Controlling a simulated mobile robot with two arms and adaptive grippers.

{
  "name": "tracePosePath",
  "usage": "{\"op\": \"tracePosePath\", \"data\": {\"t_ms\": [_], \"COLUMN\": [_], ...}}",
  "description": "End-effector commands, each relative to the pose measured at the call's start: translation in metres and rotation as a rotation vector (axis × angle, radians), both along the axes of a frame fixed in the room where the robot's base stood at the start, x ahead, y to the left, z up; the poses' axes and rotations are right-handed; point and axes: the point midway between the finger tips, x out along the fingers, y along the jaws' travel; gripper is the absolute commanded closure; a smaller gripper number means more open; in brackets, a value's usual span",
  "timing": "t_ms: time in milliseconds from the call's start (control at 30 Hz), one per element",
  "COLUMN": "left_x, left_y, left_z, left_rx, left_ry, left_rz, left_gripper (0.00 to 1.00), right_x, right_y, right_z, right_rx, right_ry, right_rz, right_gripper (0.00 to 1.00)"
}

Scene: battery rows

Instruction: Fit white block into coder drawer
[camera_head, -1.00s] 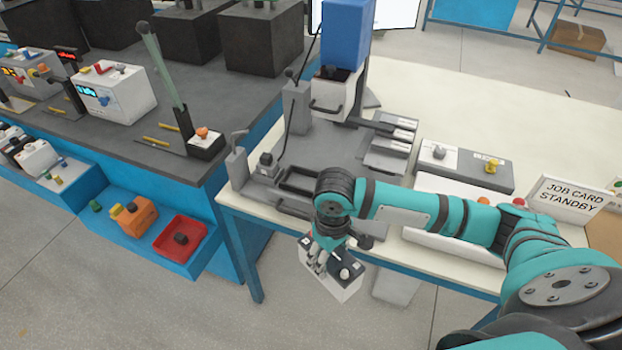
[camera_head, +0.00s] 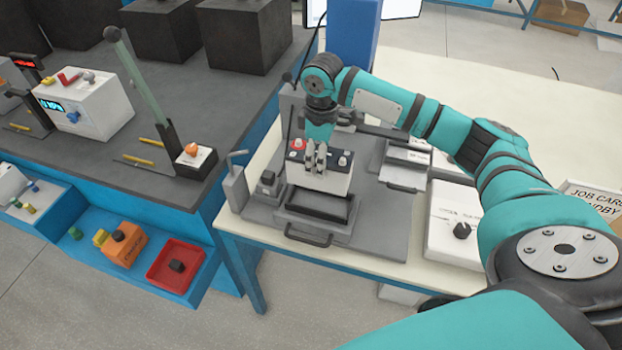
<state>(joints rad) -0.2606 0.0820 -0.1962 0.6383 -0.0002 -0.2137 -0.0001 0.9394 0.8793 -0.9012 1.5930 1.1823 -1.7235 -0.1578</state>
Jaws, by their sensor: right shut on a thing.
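The white block (camera_head: 318,180) has a dark top with a red patch and pale knobs. My right gripper (camera_head: 316,160) is shut on it from above. The coder drawer (camera_head: 312,222) is a dark, open-topped tray with a front handle (camera_head: 308,240), pulled out toward the table's front edge on a grey base plate. The block is upright just behind and above the drawer's opening; I cannot tell if it touches the drawer. My gripper and forearm hide part of the coder behind. My left gripper is not in view.
A blue column (camera_head: 351,40) stands behind my right arm. A grey lever post (camera_head: 235,185) is left of the drawer. Grey slides (camera_head: 405,165) and a white box with a black knob (camera_head: 450,232) are to the right. A blue-edged bench (camera_head: 150,120) is at the left.

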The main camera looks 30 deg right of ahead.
Motion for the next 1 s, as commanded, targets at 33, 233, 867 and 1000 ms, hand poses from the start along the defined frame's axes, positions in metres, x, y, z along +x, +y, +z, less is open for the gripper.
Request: {"op": "tracePosePath", "data": {"t_ms": [33,233,867,1000], "left_x": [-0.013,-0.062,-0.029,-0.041], "left_y": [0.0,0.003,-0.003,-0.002], "left_z": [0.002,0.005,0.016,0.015], "left_rx": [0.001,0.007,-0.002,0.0], "left_ry": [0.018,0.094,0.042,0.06], "left_rz": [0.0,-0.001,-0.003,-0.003], "left_gripper": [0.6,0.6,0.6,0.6], "right_x": [0.0,0.0,0.0,0.0], "right_y": [0.0,0.001,0.0,0.0], "right_z": [-0.005,-0.037,-0.091,-0.091], "right_rx": [0.001,0.002,0.0,0.0], "right_ry": [0.002,-0.001,-0.005,-0.005], "right_rz": [0.0,-0.001,0.0,0.0], "right_gripper": [0.96,0.96,0.96,0.96]}}
